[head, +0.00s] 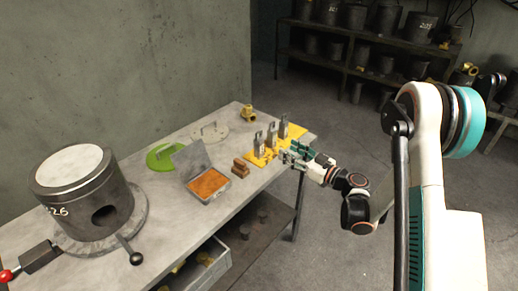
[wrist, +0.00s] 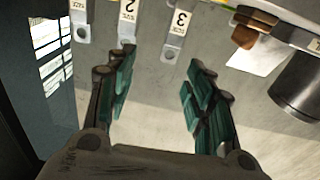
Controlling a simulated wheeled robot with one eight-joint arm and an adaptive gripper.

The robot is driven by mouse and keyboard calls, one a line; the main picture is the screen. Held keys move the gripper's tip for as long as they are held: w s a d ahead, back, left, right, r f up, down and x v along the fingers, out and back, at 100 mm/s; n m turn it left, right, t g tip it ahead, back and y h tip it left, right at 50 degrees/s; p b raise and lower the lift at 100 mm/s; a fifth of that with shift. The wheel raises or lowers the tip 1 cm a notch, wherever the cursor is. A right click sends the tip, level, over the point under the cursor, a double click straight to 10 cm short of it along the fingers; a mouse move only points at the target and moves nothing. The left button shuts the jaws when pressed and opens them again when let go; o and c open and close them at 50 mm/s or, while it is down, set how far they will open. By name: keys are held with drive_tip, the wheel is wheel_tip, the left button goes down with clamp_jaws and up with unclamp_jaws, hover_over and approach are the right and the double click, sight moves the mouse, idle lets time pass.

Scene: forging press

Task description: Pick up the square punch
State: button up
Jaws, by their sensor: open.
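Three upright grey metal punches stand in a row on a yellow mat (head: 300,131) at the table's right end: a near one (head: 259,145), a middle one (head: 272,137) and a far one (head: 283,127). I cannot tell which is square. My gripper (head: 287,154) is open and empty, beside the row on its right. In the wrist view, my gripper (wrist: 157,88) has its green-padded fingers spread. Beyond them are three metal pieces with holes: one with a partly cut-off label (wrist: 80,20), one labelled 2 (wrist: 128,20) and one labelled 3 (wrist: 177,35).
A brown block (head: 241,168), an open grey box (head: 205,195) with orange-brown contents, a green disc (head: 165,156), a grey lidded disc (head: 208,133) and a brass fitting (head: 249,113) share the table. A large dark cylinder (head: 88,200) stands at left. Shelves (head: 345,62) stand behind.

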sight(262, 146)
drive_tip(key=shift+g, duration=0.5)
drive_tip(key=w+a+f, duration=0.1)
drive_tip(key=a, duration=0.1)
drive_tip(key=w+a+b, duration=0.1)
drive_tip(key=w+a, duration=0.1)
drive_tip(key=a, duration=0.1)
drive_tip(key=w+a+f+b, duration=0.1)
drive_tip(key=a, duration=0.1)
drive_tip(key=shift+w+a+f, duration=0.15)
drive_tip(key=shift+f, duration=0.15)
drive_tip(key=shift+s+b+x, duration=0.2)
drive_tip(key=shift+b+x, duration=0.8)
drive_tip(key=shift+x, duration=1.65)
drive_tip(key=shift+a+r, duration=0.15)
drive_tip(key=shift+c, duration=0.5)
clamp_jaws()
